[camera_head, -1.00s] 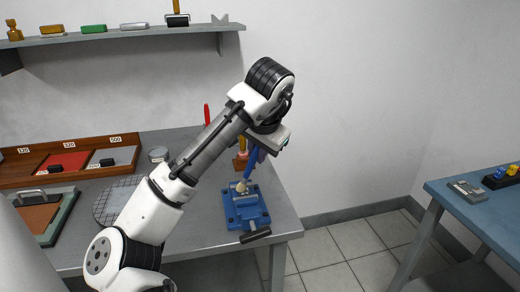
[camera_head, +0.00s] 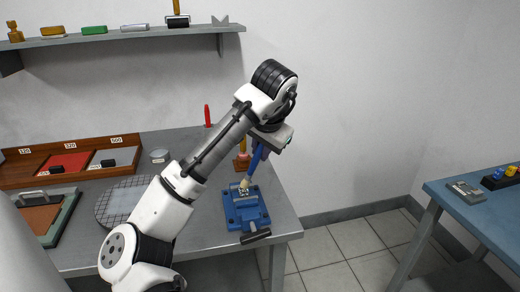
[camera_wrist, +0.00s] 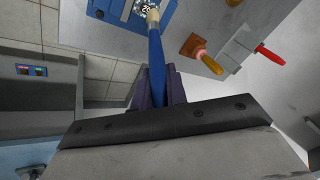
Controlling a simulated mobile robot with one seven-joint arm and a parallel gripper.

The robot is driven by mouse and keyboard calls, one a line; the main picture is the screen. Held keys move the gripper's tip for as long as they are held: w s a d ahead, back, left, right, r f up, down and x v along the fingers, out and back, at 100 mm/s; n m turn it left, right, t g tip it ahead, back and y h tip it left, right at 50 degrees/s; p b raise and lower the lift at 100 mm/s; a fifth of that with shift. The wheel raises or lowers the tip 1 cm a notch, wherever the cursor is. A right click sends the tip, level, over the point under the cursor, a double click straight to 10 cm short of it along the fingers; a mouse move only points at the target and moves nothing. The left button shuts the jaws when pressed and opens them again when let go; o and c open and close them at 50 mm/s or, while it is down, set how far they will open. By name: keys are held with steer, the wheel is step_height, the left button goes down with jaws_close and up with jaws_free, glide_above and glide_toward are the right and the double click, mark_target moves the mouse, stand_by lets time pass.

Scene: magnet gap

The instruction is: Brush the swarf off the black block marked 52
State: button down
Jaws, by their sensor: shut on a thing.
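My gripper (camera_head: 261,148) is shut on a blue-handled brush (camera_head: 254,163), which points down and slightly left over the blue vise (camera_head: 237,213). In the wrist view the brush handle (camera_wrist: 157,65) runs up between my dark fingers (camera_wrist: 158,92), and its pale bristles (camera_wrist: 152,14) are at the top edge. The black block (camera_wrist: 118,9), with pale specks and a white number mark, sits in the vise under the bristles. In the head view the block is tiny and partly hidden by the bristles (camera_head: 244,184). The bristles look at or just above its top; contact is unclear.
A wooden-handled tool (camera_head: 241,161) and a red-handled tool (camera_head: 207,115) stand behind the vise. A round gridded plate (camera_head: 116,203) and a wooden compartment tray (camera_head: 20,168) lie left. The vise handle (camera_head: 256,236) juts over the bench's front edge. A blue table (camera_head: 460,220) stands right.

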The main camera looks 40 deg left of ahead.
steer(key=shift+s+d, duration=0.25)
steer(key=shift+s, duration=0.85)
steer(key=shift+w+p, duration=0.1)
steer(key=shift+p, duration=0.2)
steer(key=shift+w+a+p, duration=0.25)
steer(key=shift+w+p, duration=0.15)
steer(key=shift+w, duration=0.6)
steer(key=shift+s, duration=0.2)
steer(key=shift+s+d, duration=0.25)
steer(key=shift+s, duration=0.65)
steer(key=shift+w+p, duration=0.1)
steer(key=shift+p, duration=0.2)
